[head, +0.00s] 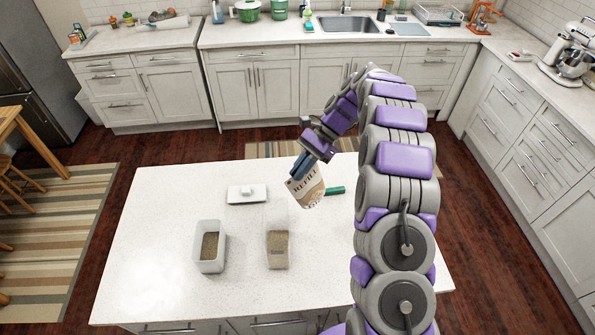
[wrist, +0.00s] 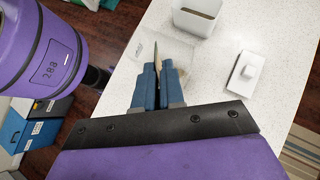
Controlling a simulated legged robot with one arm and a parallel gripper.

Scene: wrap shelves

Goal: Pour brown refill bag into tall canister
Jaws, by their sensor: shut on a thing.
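My gripper (head: 298,176) is shut on the top of the brown refill bag (head: 308,190), marked "REFILL". The bag is tilted above the island, up and right of the clear canister in the head view. The clear tall canister (head: 277,250) stands on the counter with brown grains in its lower part. In the wrist view, my blue fingers (wrist: 158,72) pinch the bag, which shows edge-on as a thin strip (wrist: 156,54). The clear canister shows faintly beyond it. I cannot tell whether anything flows from the bag.
A white open container (head: 210,250) with brown grains stands left of the clear canister. A white lid with a knob (head: 247,193) lies behind them; it also shows in the wrist view (wrist: 246,71). A green item (head: 335,191) lies right of the bag. The counter's front left is clear.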

